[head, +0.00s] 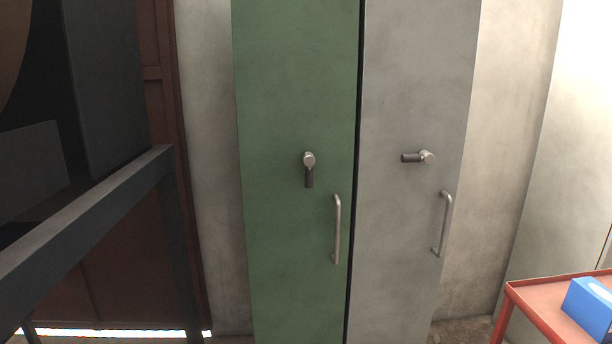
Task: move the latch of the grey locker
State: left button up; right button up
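The grey locker (408,250) stands upright right of the green locker, its door flush as far as I can see. Its latch (416,157) is a short lever with a dark grip pointing left, lying about horizontal from a round metal pivot on its right. Below it is the grey locker's vertical metal bar handle (443,224). Neither of my grippers shows in the head view, and nothing touches the latch.
The green locker (285,260) has a latch (309,168) pointing down and a bar handle (337,229). A dark metal frame (95,213) stands at the left. A red cart (540,294) with a blue box (590,306) stands at the lower right. The space before the lockers looks clear.

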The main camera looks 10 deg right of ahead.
aim_at(425, 156)
jog(key=z, duration=1.85)
jog(key=i+j, duration=0.1)
jog(key=j, duration=0.25)
jog(key=i+j, duration=0.1)
jog(key=j, duration=0.25)
jog(key=i+j, duration=0.15)
jog(key=j, duration=0.2)
jog(key=i+j, duration=0.1)
jog(key=j, duration=0.25)
